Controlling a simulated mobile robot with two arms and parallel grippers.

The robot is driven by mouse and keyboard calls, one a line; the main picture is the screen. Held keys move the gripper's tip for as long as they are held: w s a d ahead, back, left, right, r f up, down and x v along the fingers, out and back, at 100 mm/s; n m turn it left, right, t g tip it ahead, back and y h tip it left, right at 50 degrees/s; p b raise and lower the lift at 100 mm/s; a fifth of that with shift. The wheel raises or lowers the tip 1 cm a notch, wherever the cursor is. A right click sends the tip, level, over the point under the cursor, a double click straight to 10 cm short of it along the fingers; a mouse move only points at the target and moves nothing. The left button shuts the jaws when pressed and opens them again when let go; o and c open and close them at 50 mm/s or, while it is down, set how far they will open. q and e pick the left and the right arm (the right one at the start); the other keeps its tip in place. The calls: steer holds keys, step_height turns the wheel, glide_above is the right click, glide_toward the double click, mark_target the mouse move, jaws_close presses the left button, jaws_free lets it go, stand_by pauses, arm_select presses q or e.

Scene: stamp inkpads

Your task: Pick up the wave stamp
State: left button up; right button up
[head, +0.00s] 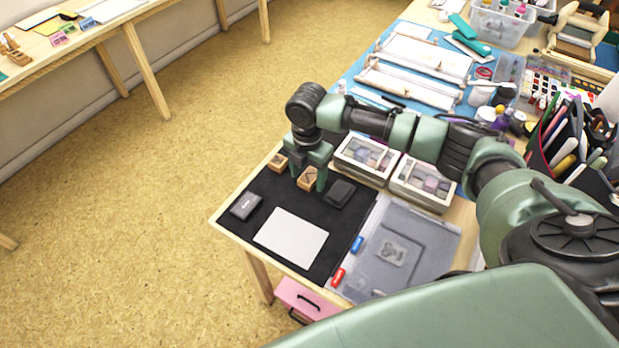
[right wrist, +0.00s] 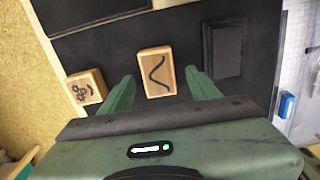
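The wave stamp (right wrist: 156,72) is a light wooden block with a dark wavy line on top. It lies on the black mat (right wrist: 120,60); it also shows in the head view (head: 308,178). My right gripper (right wrist: 162,88) is open above the mat, with one green finger on either side of the stamp. In the right wrist view there are gaps between the fingers and the block. The right gripper also shows in the head view (head: 309,177), where it partly hides the stamp. My left gripper is not in view.
A second wooden stamp (right wrist: 86,87) with a different mark lies close by on the left. A dark inkpad (head: 340,193) sits to the right, and another inkpad (head: 244,206) and white paper (head: 290,238) are on the mat. Window-lidded boxes (head: 366,157) stand behind.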

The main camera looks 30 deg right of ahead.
mark_target(308, 178)
jaws_close()
steer(key=shift+r, duration=0.1)
step_height(308, 178, up, 20)
steer(key=shift+b, duration=0.3)
stand_by(0.3)
steer(key=c, duration=0.6)
jaws_free()
steer(key=c, duration=0.5)
steer(key=shift+c, duration=0.2)
